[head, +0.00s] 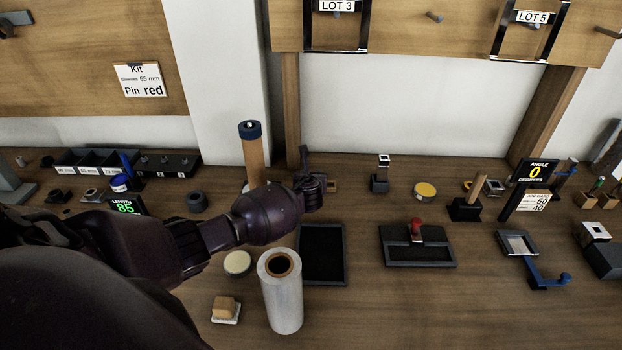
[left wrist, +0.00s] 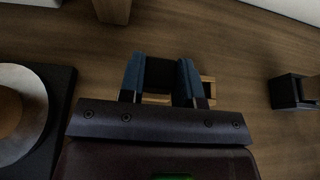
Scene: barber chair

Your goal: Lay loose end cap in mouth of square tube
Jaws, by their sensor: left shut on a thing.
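My left gripper (head: 322,182) is above the middle of the bench. In the left wrist view, its blue-tipped fingers (left wrist: 161,82) are shut on a small dark piece (left wrist: 162,72), which looks like the end cap. The piece is hard to make out in the head view. A small upright square tube (head: 384,160) with a pale rim and dark mouth stands in a black holder (head: 379,184), to the right of the gripper and apart from it. A black holder (left wrist: 289,92) also shows at the right of the left wrist view. My right gripper is not in view.
A small wooden piece (head: 332,186) lies below the gripper. A wood post with a blue top (head: 250,150) stands left. A film roll (head: 282,300) and black tray (head: 323,255) are in front. A yellow-topped tin (head: 425,191) sits right of the holder.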

